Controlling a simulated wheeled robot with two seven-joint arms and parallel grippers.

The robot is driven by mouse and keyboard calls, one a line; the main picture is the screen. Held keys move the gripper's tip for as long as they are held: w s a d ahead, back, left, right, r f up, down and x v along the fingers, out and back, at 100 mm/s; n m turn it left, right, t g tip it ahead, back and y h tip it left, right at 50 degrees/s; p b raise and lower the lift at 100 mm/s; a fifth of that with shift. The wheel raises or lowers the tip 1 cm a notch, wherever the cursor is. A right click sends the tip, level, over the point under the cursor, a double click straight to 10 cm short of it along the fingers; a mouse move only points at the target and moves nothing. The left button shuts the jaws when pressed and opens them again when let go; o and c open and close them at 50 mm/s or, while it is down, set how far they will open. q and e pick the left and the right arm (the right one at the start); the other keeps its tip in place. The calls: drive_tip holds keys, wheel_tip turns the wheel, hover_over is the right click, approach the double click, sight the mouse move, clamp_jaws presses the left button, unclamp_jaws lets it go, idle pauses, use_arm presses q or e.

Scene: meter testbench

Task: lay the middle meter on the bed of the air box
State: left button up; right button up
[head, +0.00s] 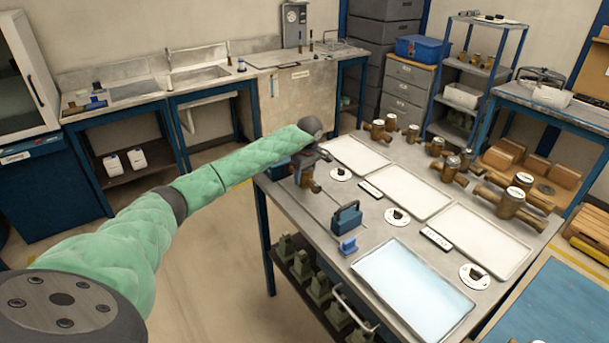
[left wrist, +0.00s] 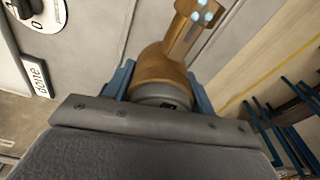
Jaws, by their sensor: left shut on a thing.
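My left gripper (head: 304,161) is over the far left corner of the steel bench, at the end of the green-sleeved arm. It is shut on a brass meter (head: 307,180). In the left wrist view the blue fingers (left wrist: 160,92) stand on both sides of the meter's round body (left wrist: 163,68), and its pipe end points up in the picture. I cannot tell whether the meter touches the bench. Other brass meters (head: 510,202) stand along the bench's far right side. I cannot tell for sure which thing is the air box. My right gripper is out of view.
White trays (head: 407,190) and a pale blue tray (head: 412,285) lie on the bench. A dial (head: 340,174) and a label plate (head: 370,188) are close to the gripper; a "done" plate (left wrist: 38,80) shows in the wrist view. A blue handled block (head: 346,217) stands nearer.

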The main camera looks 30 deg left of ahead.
use_arm(q)
drive_tip(key=shift+f+b, duration=0.8)
drive_tip(key=shift+f, duration=0.05)
idle(0.6)
drive_tip(key=o, duration=2)
drive_tip(key=shift+f, duration=0.1)
drive_tip(key=shift+r, duration=0.2)
drive_tip(key=shift+r+p, duration=0.7)
drive_tip(key=shift+r, duration=2.7)
